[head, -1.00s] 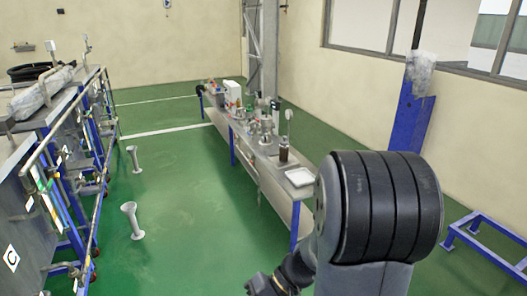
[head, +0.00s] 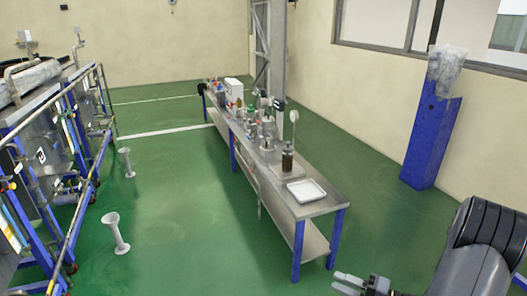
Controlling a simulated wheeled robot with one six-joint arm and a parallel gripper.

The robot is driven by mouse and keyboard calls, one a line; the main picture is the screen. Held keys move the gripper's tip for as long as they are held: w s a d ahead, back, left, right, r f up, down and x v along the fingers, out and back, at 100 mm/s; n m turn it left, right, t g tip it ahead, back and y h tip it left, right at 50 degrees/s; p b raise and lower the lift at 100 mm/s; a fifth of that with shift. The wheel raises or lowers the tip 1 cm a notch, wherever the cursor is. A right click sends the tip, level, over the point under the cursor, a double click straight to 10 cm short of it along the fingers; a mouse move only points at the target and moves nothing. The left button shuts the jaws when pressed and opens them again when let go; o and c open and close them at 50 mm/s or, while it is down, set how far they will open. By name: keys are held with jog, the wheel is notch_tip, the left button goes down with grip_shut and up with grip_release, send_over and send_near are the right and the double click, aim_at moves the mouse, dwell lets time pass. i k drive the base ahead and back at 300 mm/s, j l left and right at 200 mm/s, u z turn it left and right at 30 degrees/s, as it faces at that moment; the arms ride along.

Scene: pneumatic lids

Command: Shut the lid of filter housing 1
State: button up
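No lid or housing can be made out for certain as filter housing 1. Steel equipment with panels, pipes and blue frames (head: 42,150) stands along the left edge; its tags are too small to read, and part is cut off by the frame. A steel bench (head: 323,207) with lab items runs down the middle. My gripper (head: 340,283) is at the bottom edge, right of centre, in front of the bench's near end. Its two pale fingers appear apart, with nothing seen between them. It is well away from the left equipment.
Two grey flared stands (head: 116,234) (head: 126,162) stand on the green floor between the equipment and the bench. A white tray (head: 306,191) lies on the bench's near end. A blue post (head: 428,143) stands by the right wall.

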aim_at(262, 103)
jog(key=i+l+z, duration=0.6)
jog(key=z, duration=0.25)
jog(key=i+z, duration=0.85)
jog(key=i+u, duration=0.2)
jog(key=i, duration=0.3)
jog(key=i+u, duration=0.25)
jog(key=i, duration=0.2)
jog(key=i+l+u, duration=0.2)
jog(key=i, duration=0.3)
jog(key=i+l+u, duration=0.2)
jog(key=i, duration=0.25)
jog(key=i+j+u, duration=0.15)
jog(key=i+u, duration=0.2)
jog(key=i, duration=0.25)
jog(key=i+u, duration=0.4)
jog(key=i, duration=0.25)
jog(key=i+l+u, duration=0.2)
jog(key=i+u, duration=0.15)
jog(key=i, duration=0.25)
jog(key=i+j+u, duration=0.25)
jog(key=u, duration=0.15)
jog(key=i+j+u, duration=0.1)
jog(key=i+u, duration=0.25)
jog(key=i, duration=0.15)
jog(key=i+u, duration=0.75)
jog(key=i+l, duration=0.05)
